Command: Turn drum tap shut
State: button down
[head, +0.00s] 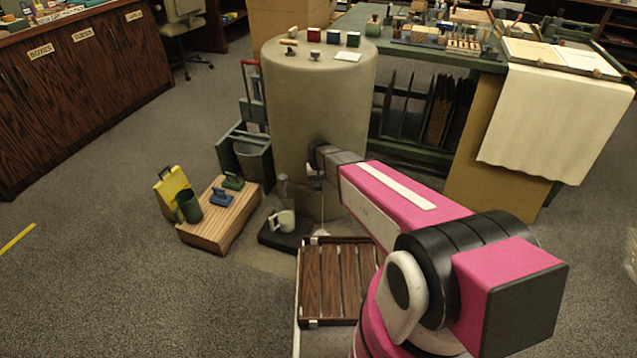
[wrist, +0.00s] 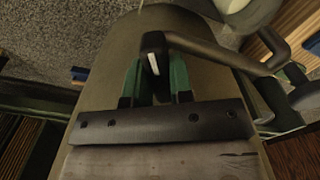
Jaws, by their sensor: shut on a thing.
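The drum (head: 318,100) is a tall, dull olive-grey cylinder in the middle of the head view; its curved side also fills much of the wrist view (wrist: 90,75). A grey tap part (head: 283,186) shows low at its front. My gripper (head: 316,168) is at the drum's side, partly hidden by my arm. In the wrist view, my gripper's green fingers (wrist: 157,78) are closed around the end of the dark tap handle (wrist: 210,50), which has a white mark near its end. The handle runs right to the tap body. I cannot tell how far the tap is turned.
A pale mug (head: 283,221) stands on a dark base (head: 283,240) below the tap. A slatted wooden box (head: 222,222) with small items is left of it. A brown slatted tray (head: 337,282) lies in front. A workbench (head: 470,62) stands behind right. Floor at left is clear.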

jog(key=n, duration=0.6)
jog(key=shift+n, duration=0.3)
jog(key=n, duration=0.5)
jog(key=shift+n, duration=0.3)
jog(key=c, duration=1)
grip_release()
notch_tip(320, 180, up, 11)
jog(key=shift+f, duration=0.1)
